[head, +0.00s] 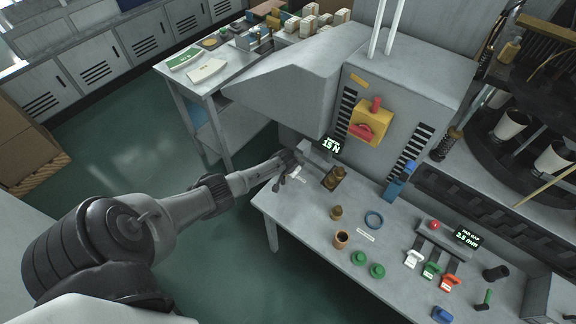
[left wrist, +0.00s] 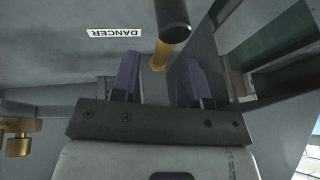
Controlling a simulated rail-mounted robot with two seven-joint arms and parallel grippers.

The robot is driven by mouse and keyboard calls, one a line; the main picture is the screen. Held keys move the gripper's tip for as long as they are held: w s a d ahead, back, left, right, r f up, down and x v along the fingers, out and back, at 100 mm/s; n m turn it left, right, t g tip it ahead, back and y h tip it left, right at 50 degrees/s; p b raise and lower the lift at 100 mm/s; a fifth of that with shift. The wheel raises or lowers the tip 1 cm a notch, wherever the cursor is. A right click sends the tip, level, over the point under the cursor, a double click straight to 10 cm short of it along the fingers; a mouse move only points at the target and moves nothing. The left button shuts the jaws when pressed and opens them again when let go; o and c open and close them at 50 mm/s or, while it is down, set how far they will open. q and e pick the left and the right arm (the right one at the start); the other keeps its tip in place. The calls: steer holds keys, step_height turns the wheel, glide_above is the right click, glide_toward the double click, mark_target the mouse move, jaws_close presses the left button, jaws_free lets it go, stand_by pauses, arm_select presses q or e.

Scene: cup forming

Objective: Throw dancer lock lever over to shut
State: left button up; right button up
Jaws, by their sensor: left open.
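A lever with a black grip (left wrist: 173,18) and a yellow rod (left wrist: 160,54) shows at the top middle of the left wrist view, beside a panel with a DANCER label (left wrist: 116,33). I take it as the dancer lock lever. My left gripper (left wrist: 160,72) is open, with one finger on each side of the rod's line. I cannot tell whether either finger touches the lever. In the head view my left gripper (head: 286,172) is at the left end of the machine bench, under the 15 N display (head: 331,146). The lever is not clear there. My right gripper is not in view.
White, green and red levers (head: 431,270) are at right. A brass fitting (left wrist: 20,144) is left in the wrist view. A side table (head: 188,86) stands behind.

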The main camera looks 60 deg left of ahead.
arm_select(q)
steer(key=p+v, duration=0.4)
steer(key=v, duration=0.9)
steer(key=shift+p, duration=0.3)
